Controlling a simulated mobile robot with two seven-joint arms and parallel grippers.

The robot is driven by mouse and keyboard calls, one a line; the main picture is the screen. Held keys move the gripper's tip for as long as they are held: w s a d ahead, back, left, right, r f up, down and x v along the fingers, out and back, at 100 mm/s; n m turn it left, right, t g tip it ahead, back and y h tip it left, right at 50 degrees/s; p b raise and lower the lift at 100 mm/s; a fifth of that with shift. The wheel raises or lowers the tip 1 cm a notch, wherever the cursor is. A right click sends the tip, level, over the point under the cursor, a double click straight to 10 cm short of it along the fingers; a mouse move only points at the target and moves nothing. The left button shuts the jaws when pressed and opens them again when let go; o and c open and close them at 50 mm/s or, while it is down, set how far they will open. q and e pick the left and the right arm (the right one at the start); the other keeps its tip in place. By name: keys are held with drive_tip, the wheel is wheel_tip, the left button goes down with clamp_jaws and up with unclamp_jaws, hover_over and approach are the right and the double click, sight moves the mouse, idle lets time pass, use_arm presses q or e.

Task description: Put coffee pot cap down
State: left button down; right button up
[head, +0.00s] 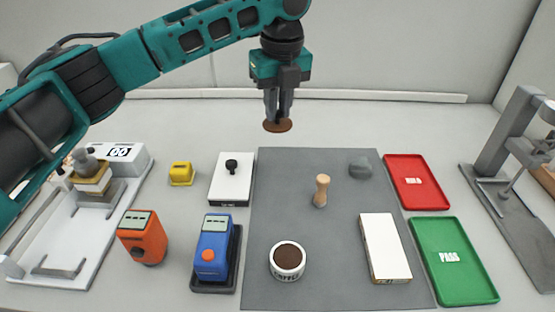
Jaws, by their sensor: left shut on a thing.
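My left gripper (277,108) comes in from the upper left and points down above the far edge of the grey mat (345,235). It is shut on a small brown round cap (278,125), which hangs level under the fingertips, apparently clear of the surface. A white pot (287,268) with a dark brown round top stands on the mat at the near left, well below the gripper in the picture. My right gripper is not in view.
On the mat are a wooden peg (321,190), a grey lump (360,168) and a white box (385,248). Red (417,200) and green (453,290) trays lie right. Blue (213,245) and orange (142,238) devices stand left. A press stand (505,140) is far right.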

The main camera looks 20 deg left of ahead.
use_arm(q)
wheel_tip(320, 180, down, 13)
drive_tip(key=shift+r+b, duration=0.2)
drive_tip(key=shift+b, duration=0.2)
drive_tip(key=shift+f, duration=0.1)
drive_tip(key=c, duration=1.1)
unclamp_jaws()
drive_tip(key=shift+o, duration=0.2)
drive_tip(key=r, duration=0.8)
drive_tip(key=s+d+r+p, duration=0.1)
drive_tip(key=r, duration=0.3)
drive_tip(key=shift+r, duration=0.1)
drive_tip(key=shift+s, duration=0.1)
